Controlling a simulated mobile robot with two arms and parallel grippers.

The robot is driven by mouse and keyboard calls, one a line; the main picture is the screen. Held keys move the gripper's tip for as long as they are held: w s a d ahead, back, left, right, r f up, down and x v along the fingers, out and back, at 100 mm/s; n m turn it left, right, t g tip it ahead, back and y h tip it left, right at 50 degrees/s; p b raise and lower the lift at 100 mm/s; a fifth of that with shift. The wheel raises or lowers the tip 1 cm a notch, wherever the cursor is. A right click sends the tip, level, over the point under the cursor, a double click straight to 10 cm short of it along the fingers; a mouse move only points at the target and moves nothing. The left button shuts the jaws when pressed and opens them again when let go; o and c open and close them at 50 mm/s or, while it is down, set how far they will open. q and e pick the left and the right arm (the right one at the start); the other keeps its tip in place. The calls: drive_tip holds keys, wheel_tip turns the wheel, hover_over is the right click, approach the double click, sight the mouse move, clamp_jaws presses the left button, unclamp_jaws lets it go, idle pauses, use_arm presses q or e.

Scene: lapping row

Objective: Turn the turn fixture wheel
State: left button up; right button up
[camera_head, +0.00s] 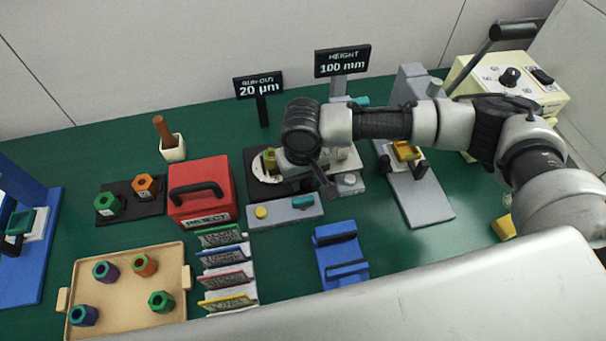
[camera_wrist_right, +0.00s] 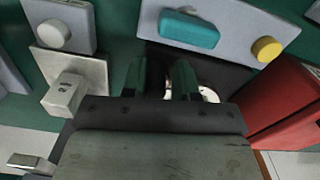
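The turn fixture, behind the grey panel with the yellow button, carries a pale round wheel (camera_head: 262,187) with a green and gold hexagonal part (camera_head: 270,158) standing on it. My right gripper (camera_wrist_right: 161,72) reaches down over this fixture from the right; in the head view my wrist hides much of it. In the wrist view its two dark fingers stand apart with a gap between them. A white curved piece of the wheel (camera_wrist_right: 209,95) shows beside the right-hand finger. Contact between fingers and wheel cannot be made out. My left gripper is not in view.
The grey panel (camera_head: 278,216) lies in front, with a red box (camera_head: 211,178) to its left. A blue stand (camera_head: 340,254), a rack of labelled cards (camera_head: 228,263) and a tray of hexagonal parts (camera_head: 124,319) are nearer. Grey fixtures stand to the right.

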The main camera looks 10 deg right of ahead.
drive_tip(key=shift+r+p, duration=0.15)
drive_tip(key=shift+p, duration=0.15)
clamp_jaws()
drive_tip(key=m+p, duration=0.1)
drive_tip(key=p, duration=0.1)
drive_tip(key=a+m+p, duration=0.1)
drive_tip(key=p, duration=0.1)
drive_tip(key=shift+s+r+p, duration=0.25)
drive_tip(key=shift+s+p, duration=0.1)
drive_tip(key=shift+p, duration=0.05)
drive_tip(key=shift+a+f+m+p, duration=0.25)
drive_tip(key=shift+m+p, duration=0.25)
drive_tip(key=shift+m, duration=0.1)
drive_tip(key=o, duration=0.8)
unclamp_jaws()
drive_tip(key=shift+d, duration=0.1)
drive_tip(key=shift+f, duration=0.1)
drive_tip(key=shift+s, duration=0.15)
